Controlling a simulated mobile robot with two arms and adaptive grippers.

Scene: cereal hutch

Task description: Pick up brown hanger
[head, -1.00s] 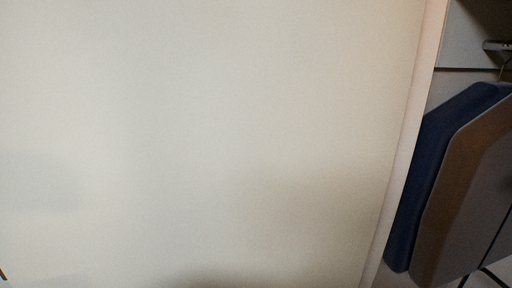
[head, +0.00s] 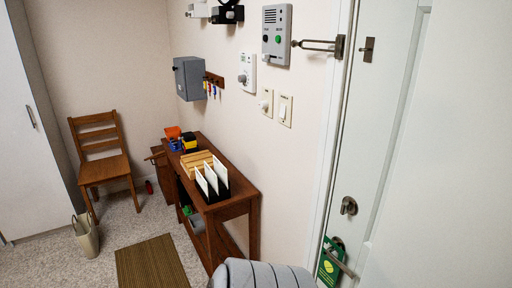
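I see no brown hanger in the head view now. A green door hanger (head: 328,266) with a light round mark hangs by the door handle at the lower right. A small brown key rack (head: 214,79) with several coloured keys is on the wall beside a grey box. Neither of my grippers is in view.
A white door (head: 440,150) fills the right side. A brown console table (head: 237,209) along the wall holds a letter rack and small items. A wooden chair (head: 104,165), a beige bag (head: 87,238) and a brown mat (head: 150,264) stand or lie left. A grey ribbed thing shows at the bottom.

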